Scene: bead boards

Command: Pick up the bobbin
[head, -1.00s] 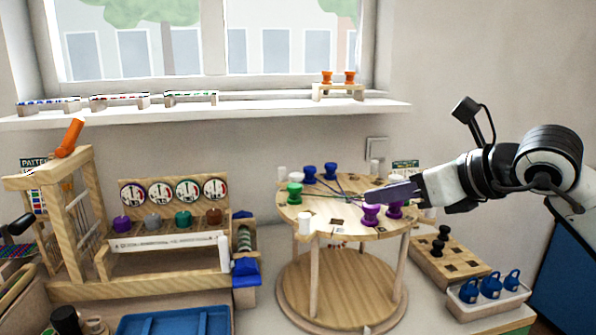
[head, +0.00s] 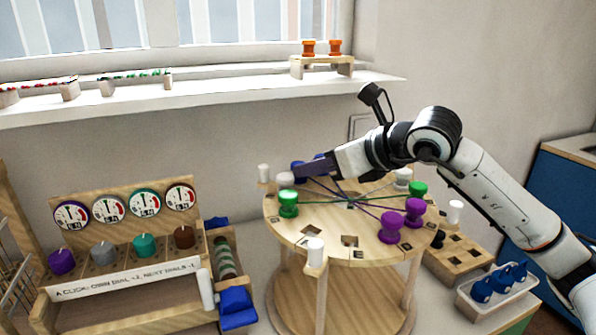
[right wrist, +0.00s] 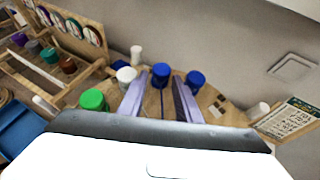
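Two blue bobbins stand at the back of the round wooden table (head: 300,238). In the right wrist view, one blue bobbin (right wrist: 160,74) shows between the tips of my right gripper (right wrist: 160,88), and the other blue bobbin (right wrist: 195,80) is just right of the right finger. The fingers are apart; I cannot tell whether they touch a bobbin. In the head view my right gripper (head: 312,168) reaches from the right across the table and partly hides the blue bobbins (head: 297,172). My left gripper is out of view.
Threads cross the tabletop to a centre point. White pegs (head: 315,252) stand around its rim, and a white bobbin (right wrist: 126,75) is left of the gripper. A dial rack with coloured knobs (head: 145,246) stands left. A tray of blue items (head: 497,290) is at right.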

